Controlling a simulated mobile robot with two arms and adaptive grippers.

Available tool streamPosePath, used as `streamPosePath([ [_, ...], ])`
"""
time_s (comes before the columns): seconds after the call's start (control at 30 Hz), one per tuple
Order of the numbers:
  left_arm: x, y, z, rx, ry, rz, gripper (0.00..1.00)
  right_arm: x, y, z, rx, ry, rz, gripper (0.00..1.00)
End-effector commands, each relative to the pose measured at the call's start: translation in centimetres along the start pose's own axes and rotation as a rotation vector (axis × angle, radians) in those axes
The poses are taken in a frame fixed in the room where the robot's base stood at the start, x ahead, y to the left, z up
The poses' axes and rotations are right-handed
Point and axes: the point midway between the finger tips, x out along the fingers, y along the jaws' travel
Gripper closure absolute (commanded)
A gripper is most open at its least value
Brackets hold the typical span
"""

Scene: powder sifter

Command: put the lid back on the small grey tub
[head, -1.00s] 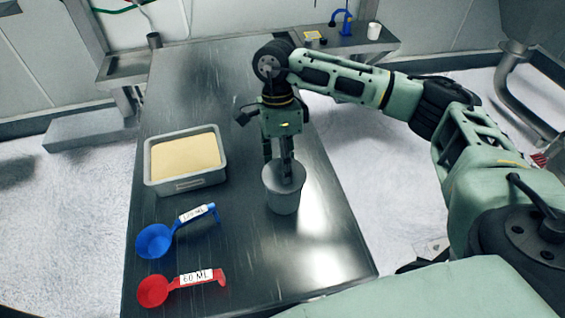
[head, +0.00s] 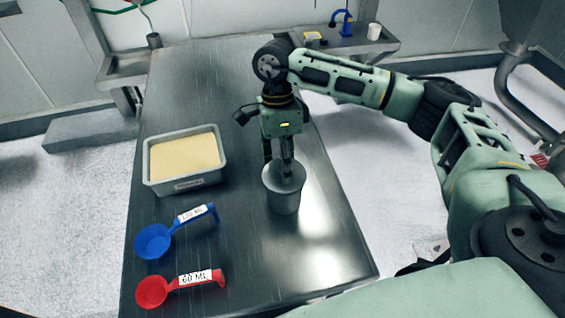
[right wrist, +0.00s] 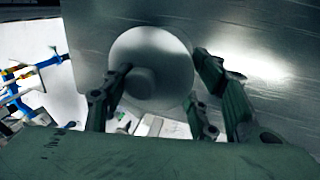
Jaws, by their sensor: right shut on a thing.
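The small grey tub (head: 285,200) stands upright on the dark metal table. Its round grey lid (head: 291,182) is at the tub's mouth and looks level; I cannot tell whether it is fully seated. My right gripper (head: 282,167) points down from above and is shut on the lid. In the right wrist view the lid (right wrist: 165,55) is a pale disc with a round knob (right wrist: 141,83), with my gripper's fingers (right wrist: 160,82) around it. The tub's body is hidden behind the lid there. My left gripper is not in view.
A grey tray of pale powder (head: 187,185) stands left of the tub. A blue scoop (head: 153,241) and a red 60 ML scoop (head: 152,292) lie in front of it. The table (head: 205,80) is clear at the back. Its right edge is close to the tub.

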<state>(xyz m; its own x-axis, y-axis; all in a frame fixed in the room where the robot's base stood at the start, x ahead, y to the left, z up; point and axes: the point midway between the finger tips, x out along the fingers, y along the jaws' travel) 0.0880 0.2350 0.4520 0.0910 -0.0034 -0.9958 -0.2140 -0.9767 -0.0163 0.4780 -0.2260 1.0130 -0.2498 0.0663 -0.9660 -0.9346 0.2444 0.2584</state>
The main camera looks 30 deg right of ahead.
Motion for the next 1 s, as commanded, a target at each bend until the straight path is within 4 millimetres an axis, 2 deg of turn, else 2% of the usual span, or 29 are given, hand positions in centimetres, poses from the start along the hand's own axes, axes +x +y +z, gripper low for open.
streamPosePath([
  [1.0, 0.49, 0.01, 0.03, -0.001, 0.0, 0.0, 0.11, 0.01, -0.02, 0.0, 0.0, -0.001, -0.001, 0.92],
])
